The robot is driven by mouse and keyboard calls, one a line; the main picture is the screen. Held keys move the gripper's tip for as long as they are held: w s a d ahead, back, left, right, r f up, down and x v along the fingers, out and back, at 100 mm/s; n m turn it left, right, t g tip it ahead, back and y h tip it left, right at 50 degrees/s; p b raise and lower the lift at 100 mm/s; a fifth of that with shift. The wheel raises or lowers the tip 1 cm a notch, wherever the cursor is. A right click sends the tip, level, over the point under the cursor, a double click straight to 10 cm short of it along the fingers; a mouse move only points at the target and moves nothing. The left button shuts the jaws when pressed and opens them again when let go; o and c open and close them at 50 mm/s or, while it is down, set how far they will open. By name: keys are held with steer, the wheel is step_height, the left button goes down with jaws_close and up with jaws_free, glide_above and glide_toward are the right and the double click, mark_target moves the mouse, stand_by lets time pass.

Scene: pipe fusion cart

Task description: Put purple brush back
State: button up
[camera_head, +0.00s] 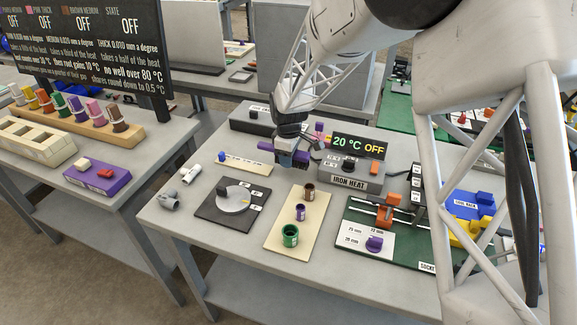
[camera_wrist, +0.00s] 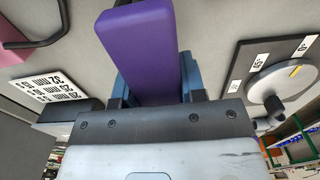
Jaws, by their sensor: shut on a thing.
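My gripper (camera_head: 291,158) is shut on the purple brush (camera_head: 267,147), above the middle of the grey bench. In the wrist view the brush (camera_wrist: 145,45) is a plain purple bar between my blue fingers; no bristles can be made out. A beige board (camera_head: 278,238) in front of my gripper carries a brown pot (camera_head: 309,192), a purple pot (camera_head: 300,212) and a green pot (camera_head: 290,235).
A dial plate (camera_head: 233,203) lies left of the beige board. The iron heat box (camera_head: 350,178) and its display (camera_head: 358,147) stand right of my gripper. A green socket fixture (camera_head: 400,245) is at right. A wooden rack (camera_head: 75,125) of coloured pieces stands on the left bench.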

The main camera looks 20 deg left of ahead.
mark_target(288, 172)
steer(key=shift+f, duration=1.9)
steer(key=shift+f, duration=0.1)
steer(key=o, duration=1)
step_height(288, 172, up, 12)
steer(key=shift+r, duration=0.1)
